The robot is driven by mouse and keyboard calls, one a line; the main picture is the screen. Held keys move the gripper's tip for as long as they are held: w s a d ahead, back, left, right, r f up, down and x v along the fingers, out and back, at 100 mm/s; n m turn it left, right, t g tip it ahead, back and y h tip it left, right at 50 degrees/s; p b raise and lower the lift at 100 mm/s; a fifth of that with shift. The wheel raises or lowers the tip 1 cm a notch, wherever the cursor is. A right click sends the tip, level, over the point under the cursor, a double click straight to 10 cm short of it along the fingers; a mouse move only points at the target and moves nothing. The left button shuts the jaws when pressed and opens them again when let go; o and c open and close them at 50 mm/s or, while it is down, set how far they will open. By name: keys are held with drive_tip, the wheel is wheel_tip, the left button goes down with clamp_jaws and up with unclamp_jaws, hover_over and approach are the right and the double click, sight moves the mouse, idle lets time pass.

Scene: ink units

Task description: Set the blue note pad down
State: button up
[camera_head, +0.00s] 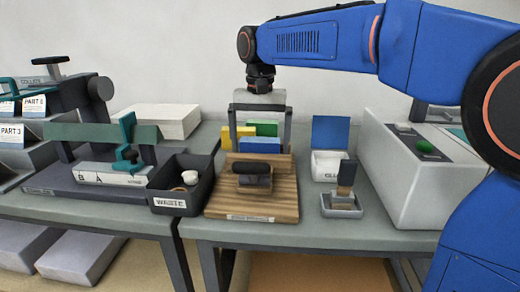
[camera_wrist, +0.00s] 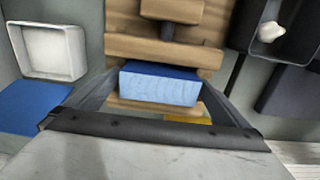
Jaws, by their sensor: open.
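The blue note pad (camera_wrist: 158,86) sits between the fingers of my gripper (camera_wrist: 161,82) in the wrist view, against the wooden jig (camera_wrist: 165,48). Its darker blue top edge and paler side face show. My gripper is open, with its fingers on either side of the pad; exact contact with the pad is hard to tell. In the head view, my gripper (camera_head: 260,148) points down at the back of the wooden jig (camera_head: 225,205), and the blue pad (camera_head: 260,146) shows low between the fingers. The pad's underside is hidden.
Yellow (camera_head: 240,138) and green (camera_head: 264,129) blocks are by the pad. A dark handled block (camera_head: 252,174) rests on the jig. The waste bin (camera_head: 166,204) is left; a white glue tub (camera_head: 328,166), brush in a tray (camera_head: 343,203) and large grey machine (camera_head: 420,190) are right.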

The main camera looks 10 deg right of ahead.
sight(260, 140)
wheel_tip(260, 140, up, 10)
drive_tip(key=shift+r, duration=0.15)
idle(0.5)
